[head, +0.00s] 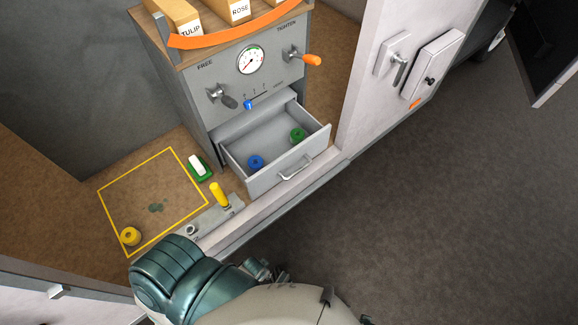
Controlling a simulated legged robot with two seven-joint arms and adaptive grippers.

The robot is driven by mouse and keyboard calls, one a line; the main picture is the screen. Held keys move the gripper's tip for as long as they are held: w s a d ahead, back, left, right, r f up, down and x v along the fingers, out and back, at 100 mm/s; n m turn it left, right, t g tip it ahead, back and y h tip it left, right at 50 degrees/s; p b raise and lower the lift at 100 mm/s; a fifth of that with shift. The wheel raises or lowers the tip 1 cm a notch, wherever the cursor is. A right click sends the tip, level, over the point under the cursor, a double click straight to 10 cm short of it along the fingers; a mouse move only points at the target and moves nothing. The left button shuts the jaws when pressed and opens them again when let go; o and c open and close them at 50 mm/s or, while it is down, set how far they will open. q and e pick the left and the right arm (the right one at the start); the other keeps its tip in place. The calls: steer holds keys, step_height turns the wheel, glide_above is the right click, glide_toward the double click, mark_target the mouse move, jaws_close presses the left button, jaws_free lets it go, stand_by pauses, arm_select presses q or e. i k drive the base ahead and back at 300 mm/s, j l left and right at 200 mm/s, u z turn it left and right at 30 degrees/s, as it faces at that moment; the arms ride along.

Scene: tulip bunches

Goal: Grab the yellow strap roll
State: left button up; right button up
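The yellow strap roll (130,236) is a small ring with a dark centre hole. It lies at the near left corner of a yellow outlined square (163,157) on the brown floor of the compartment. Nothing is holding it. A teal and cream arm of mine reaches in from the bottom edge, to the right of the roll and apart from it. Small grey metal parts show behind this arm, but I cannot make out what they are. I can identify neither gripper's fingertips.
A grey cabinet (232,85) has an open drawer (270,172) with a blue roll (256,162) and a green roll (298,135). A yellow-handled device (219,195) and a green-and-white item (199,167) stand right of the square. The square's middle is mostly clear.

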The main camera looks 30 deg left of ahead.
mark_target(130, 236)
steer(key=u, duration=2.95)
